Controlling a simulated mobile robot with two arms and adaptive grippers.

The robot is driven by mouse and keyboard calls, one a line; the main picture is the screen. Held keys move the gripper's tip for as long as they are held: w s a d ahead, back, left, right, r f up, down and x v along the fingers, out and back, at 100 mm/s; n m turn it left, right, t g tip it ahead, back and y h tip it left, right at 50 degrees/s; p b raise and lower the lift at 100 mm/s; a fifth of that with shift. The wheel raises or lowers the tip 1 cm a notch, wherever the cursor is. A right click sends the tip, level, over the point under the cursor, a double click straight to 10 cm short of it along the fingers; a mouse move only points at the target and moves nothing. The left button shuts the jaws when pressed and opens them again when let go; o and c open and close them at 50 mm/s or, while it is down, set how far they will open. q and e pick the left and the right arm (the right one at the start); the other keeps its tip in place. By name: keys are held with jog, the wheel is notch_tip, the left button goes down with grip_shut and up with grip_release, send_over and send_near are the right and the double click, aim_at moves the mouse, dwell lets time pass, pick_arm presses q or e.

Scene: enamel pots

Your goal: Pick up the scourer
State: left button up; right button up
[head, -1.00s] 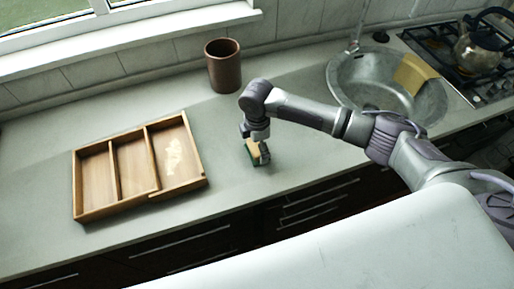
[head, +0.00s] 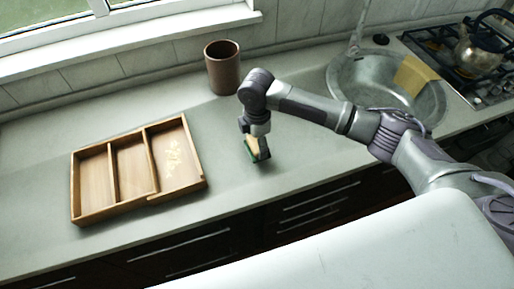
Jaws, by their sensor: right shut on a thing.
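The scourer (head: 258,152) is a small block with a tan-yellow body and a green side. It is in the head view, near the front of the grey counter, to the right of the wooden tray. My right gripper (head: 256,137) points down from above and is shut on the scourer. The scourer looks slightly tilted, and whether it is clear of the counter is hard to tell. The fingers partly hide its upper part. My left gripper is not in view.
A wooden tray (head: 152,196) with three compartments lies at the left. A brown cup (head: 223,70) stands behind my right gripper. A sink (head: 350,75) with a yellow cloth (head: 413,75) and a stove with a kettle (head: 480,48) are at the right.

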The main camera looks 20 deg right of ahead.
jog(key=s+d+r+b, duration=0.1)
jog(key=s+d+r, duration=0.4)
jog(key=s+r, duration=0.3)
jog(key=shift+s+d+b, duration=0.25)
jog(key=shift+s+b, duration=0.15)
jog(key=shift+s, duration=0.75)
jog(key=o, duration=0.5)
jog(key=c, duration=0.4)
jog(key=s+r+m, duration=0.1)
jog(key=m, duration=0.5)
jog(key=s+a+r+m, duration=0.1)
jog(key=m, duration=0.5)
jog(key=s+r+m+b, duration=0.1)
jog(key=m, duration=0.6)
jog(key=shift+s+a+r, duration=0.2)
jog(key=shift+s+r, duration=0.1)
jog(key=shift+r, duration=0.1)
